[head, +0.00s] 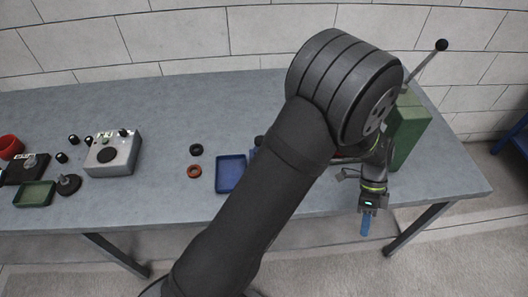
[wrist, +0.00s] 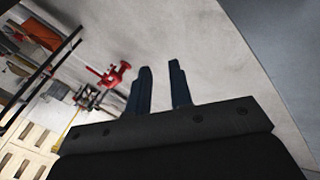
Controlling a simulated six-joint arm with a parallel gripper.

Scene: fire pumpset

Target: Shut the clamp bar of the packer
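A green box-shaped machine (head: 410,130) stands at the right end of the table, partly hidden behind my arm; I take it to be the packer. A thin grey bar with a black ball knob (head: 424,66) slants up and right from behind my arm, above the machine. Where its lower end joins is hidden. My gripper (head: 365,226) hangs in front of the machine, near the table's front edge, blue fingers pointing down. In the wrist view, its two dark blue fingers (wrist: 160,85) are apart with nothing between them. The machine and bar are not recognisable there.
The grey table (head: 240,105) carries a blue tray (head: 231,174), a black ring (head: 196,150), an orange ring (head: 194,171), a grey control box (head: 113,153) and a green tray (head: 35,194). The wrist view shows a red fixture (wrist: 116,75) in the background. The table's middle back is clear.

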